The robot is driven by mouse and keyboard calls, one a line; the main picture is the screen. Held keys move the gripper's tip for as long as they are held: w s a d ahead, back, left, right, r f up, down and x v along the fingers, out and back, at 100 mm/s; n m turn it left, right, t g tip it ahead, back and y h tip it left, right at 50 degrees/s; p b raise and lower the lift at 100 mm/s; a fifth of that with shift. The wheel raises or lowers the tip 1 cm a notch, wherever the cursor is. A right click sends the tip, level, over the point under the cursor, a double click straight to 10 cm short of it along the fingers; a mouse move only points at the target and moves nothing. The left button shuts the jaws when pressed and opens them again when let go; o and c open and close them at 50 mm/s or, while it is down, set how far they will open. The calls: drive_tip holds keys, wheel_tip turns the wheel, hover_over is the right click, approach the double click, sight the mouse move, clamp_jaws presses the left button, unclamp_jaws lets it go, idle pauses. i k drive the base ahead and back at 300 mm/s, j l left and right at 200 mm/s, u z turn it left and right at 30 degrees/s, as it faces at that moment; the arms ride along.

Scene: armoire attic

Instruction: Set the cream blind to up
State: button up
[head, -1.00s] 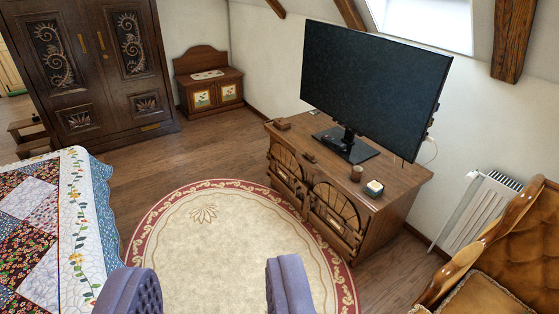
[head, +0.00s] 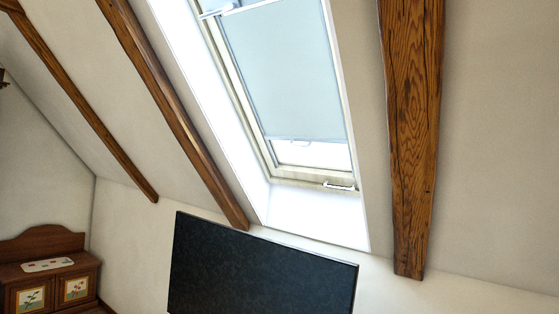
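The blind (head: 285,75) hangs in the sloped roof window at the top middle of the head view. It looks pale blue-grey in this light rather than clearly cream. It is drawn down over most of the glass, with a strip of bright bare glass below its bottom bar. A small light pull tab (head: 301,143) sits at the middle of that bar.
The window frame (head: 312,181) has a white handle (head: 340,186) at its lower edge. A large black television (head: 262,270) stands below the window. Wooden beams flank the window, a wide one (head: 411,130) at right. A small cabinet (head: 48,275) is at lower left.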

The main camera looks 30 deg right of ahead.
sight(292, 139)
drive_tip(key=i+l, duration=0.1)
drive_tip(key=i, duration=1.55)
